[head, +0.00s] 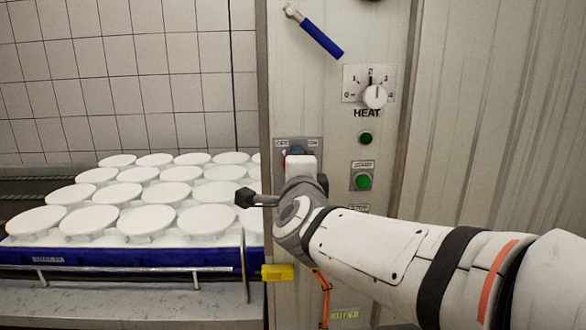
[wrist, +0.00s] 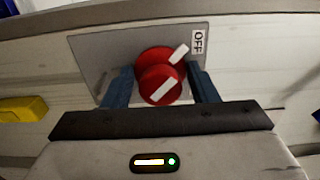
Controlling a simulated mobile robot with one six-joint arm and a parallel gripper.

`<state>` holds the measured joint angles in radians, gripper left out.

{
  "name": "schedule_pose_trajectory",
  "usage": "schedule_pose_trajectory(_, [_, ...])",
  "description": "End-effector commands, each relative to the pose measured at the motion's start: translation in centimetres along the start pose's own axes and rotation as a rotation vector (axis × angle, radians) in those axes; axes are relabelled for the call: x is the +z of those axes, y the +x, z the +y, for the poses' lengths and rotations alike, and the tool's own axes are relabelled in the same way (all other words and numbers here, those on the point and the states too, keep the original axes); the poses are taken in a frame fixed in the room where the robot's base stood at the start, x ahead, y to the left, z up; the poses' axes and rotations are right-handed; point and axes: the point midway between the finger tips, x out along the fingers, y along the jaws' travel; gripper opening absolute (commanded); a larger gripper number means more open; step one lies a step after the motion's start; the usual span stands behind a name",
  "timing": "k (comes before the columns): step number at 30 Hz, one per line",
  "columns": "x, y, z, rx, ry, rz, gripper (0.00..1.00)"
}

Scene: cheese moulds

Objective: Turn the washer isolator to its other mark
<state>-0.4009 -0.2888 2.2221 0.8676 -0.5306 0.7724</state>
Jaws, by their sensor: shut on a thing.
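The washer isolator is a red round knob (wrist: 160,84) with white bars on it, set on a grey plate (wrist: 100,58). An OFF label (wrist: 198,42) sits at the plate's right in the wrist view. The bar at the knob's edge slants up and right, towards the OFF label. My gripper (wrist: 160,88) is shut on the knob, one blue-grey finger on each side. In the head view the grey plate (head: 314,144) shows at the panel's left edge, and my gripper (head: 297,150) and wrist hide most of the knob.
A HEAT dial (head: 374,96), a green button (head: 363,181) and a blue-handled lever (head: 321,38) are on the same panel. A blue tray (head: 130,258) of white round moulds stands at left. A yellow block (head: 278,272) sits below the isolator.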

Motion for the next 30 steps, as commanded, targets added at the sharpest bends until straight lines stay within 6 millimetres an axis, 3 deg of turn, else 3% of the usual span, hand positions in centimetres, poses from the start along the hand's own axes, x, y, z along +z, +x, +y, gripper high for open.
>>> schedule_pose_trajectory(14, [0.0,0.0,0.1,0.002,-0.013,-0.001,0.3])
schedule_pose_trajectory(15, [0.0,0.0,0.1,0.002,-0.013,-0.001,0.56])
schedule_pose_trajectory(16, [0.0,0.0,0.1,0.002,-0.013,-0.001,0.59])
schedule_pose_trajectory(24, [0.0,-0.2,0.0,0.0,-0.011,-0.001,0.59])
schedule_pose_trajectory(30, [0.1,-2.6,-0.1,-0.002,-0.01,-0.003,0.59])
